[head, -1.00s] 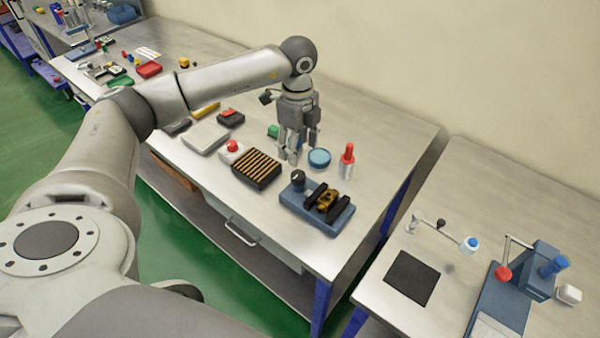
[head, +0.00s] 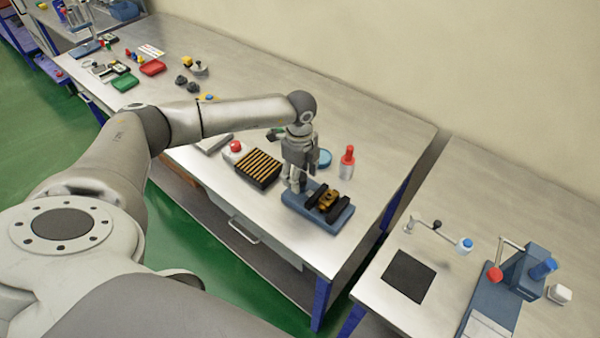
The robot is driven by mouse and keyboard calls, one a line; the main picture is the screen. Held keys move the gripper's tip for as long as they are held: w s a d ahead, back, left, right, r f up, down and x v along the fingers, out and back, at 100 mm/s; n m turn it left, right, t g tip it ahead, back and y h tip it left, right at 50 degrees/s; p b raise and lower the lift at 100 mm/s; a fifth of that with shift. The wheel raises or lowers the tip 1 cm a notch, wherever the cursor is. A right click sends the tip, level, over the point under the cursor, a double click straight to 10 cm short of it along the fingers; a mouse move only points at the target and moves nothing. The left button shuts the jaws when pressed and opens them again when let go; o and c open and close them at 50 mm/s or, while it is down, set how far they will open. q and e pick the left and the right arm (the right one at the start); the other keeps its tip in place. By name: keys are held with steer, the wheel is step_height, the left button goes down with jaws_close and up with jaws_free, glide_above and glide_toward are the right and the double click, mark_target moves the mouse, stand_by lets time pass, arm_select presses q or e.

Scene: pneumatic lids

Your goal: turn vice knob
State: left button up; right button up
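The vice (head: 338,217) has a blue base and black jaws, with a brass-coloured part (head: 328,200) between the jaws. It stands near the front right of the middle table. My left gripper (head: 295,187) points down at the left end of the vice, where the dark knob is. The fingers hide the knob, so I cannot tell whether they touch it or are around it, or how far they are open. My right gripper is not in view.
A black block with tan ribs (head: 258,168) and a red button (head: 235,146) stand left of the vice. A blue round dish (head: 323,158) and a red-topped bottle (head: 347,163) stand behind it. A second table with a black mat (head: 408,276) is at right.

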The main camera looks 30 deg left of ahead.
arm_select(q)
steer(key=c, duration=0.9)
